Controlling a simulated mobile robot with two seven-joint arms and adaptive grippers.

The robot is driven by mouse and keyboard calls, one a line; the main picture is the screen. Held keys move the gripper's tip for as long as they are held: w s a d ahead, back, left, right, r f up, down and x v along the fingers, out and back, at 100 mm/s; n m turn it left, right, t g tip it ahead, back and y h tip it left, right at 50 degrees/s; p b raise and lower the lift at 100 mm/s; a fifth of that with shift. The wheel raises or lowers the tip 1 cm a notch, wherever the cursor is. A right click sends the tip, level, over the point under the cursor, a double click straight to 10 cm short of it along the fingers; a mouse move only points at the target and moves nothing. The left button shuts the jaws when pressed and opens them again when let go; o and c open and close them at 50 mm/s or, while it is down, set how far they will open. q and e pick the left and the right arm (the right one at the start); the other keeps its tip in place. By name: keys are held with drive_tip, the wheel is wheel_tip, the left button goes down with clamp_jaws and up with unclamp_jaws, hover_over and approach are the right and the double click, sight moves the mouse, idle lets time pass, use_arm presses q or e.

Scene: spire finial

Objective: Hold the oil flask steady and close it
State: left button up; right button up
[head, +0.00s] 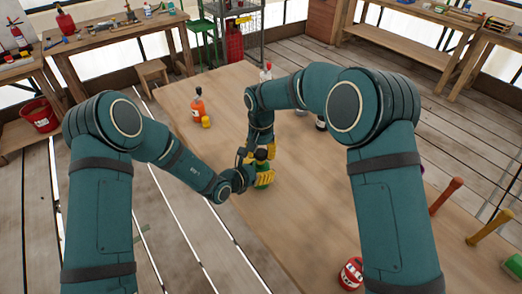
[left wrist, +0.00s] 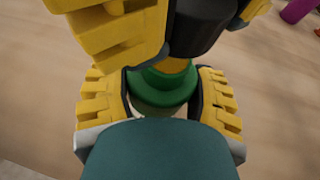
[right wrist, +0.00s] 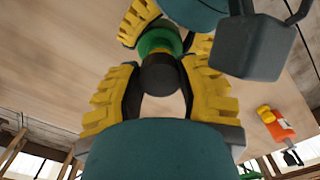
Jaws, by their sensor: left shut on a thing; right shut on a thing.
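The oil flask (head: 264,186) is green and stands on the wooden table, largely hidden by my grippers in the head view. My left gripper (left wrist: 163,104) is shut around its green body (left wrist: 158,90). A dark cap (right wrist: 161,76) is between the fingers of my right gripper (right wrist: 160,84), directly above the flask. In the left wrist view the cap (left wrist: 203,26) is over the flask's neck, with a yellow part showing just below it. I cannot tell whether the cap is seated on the neck. The right gripper is also in the head view (head: 260,155).
An orange bottle (head: 198,108) with a yellow object (head: 206,122) beside it is on the table's far left. A red can (head: 351,273) is at the near right. Red (head: 446,195) and yellow (head: 490,228) posts are at the right.

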sight(259, 162)
drive_tip(key=shift+f, duration=0.35)
drive_tip(key=shift+f, duration=0.1)
drive_tip(key=shift+f, duration=0.75)
drive_tip(key=shift+f, duration=0.75)
idle(0.4)
use_arm(q)
drive_tip(key=shift+r, duration=0.1)
clamp_jaws()
use_arm(e)
drive_tip(key=o, duration=0.7)
use_arm(q)
drive_tip(key=shift+s+d, duration=0.1)
use_arm(e)
drive_tip(key=shift+s+a, duration=0.1)
drive_tip(key=shift+a, duration=0.05)
use_arm(q)
drive_tip(key=shift+d, duration=0.1)
use_arm(e)
drive_tip(key=shift+a, duration=0.1)
drive_tip(key=shift+d+r, duration=0.2)
drive_tip(key=shift+r, duration=2.1)
